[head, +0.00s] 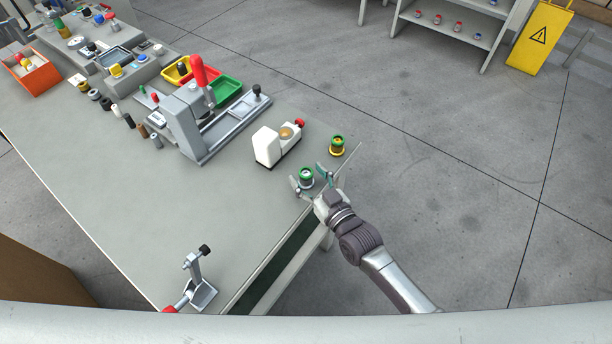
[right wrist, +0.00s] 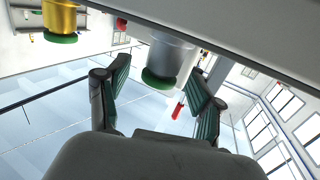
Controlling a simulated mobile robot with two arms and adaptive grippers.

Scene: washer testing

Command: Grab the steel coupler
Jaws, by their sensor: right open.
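The steel coupler (head: 306,184) has a silver body and a green ring on top. It stands upright on the bench near its right edge. In the right wrist view, which is upside down, its silver body (right wrist: 172,52) shows with the green end pointing down. My right gripper (head: 310,180) is open, with one finger on each side of the steel coupler. The fingers (right wrist: 160,72) look apart from it in the wrist view; contact cannot be told. My left gripper is not in view.
A brass coupler with a green ring (head: 337,147) stands just behind. A white device with a red knob (head: 268,147) is to the left. A fixture with a red handle (head: 185,125) is farther left. A clamp (head: 200,290) sits at the front. The bench middle (head: 150,210) is clear.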

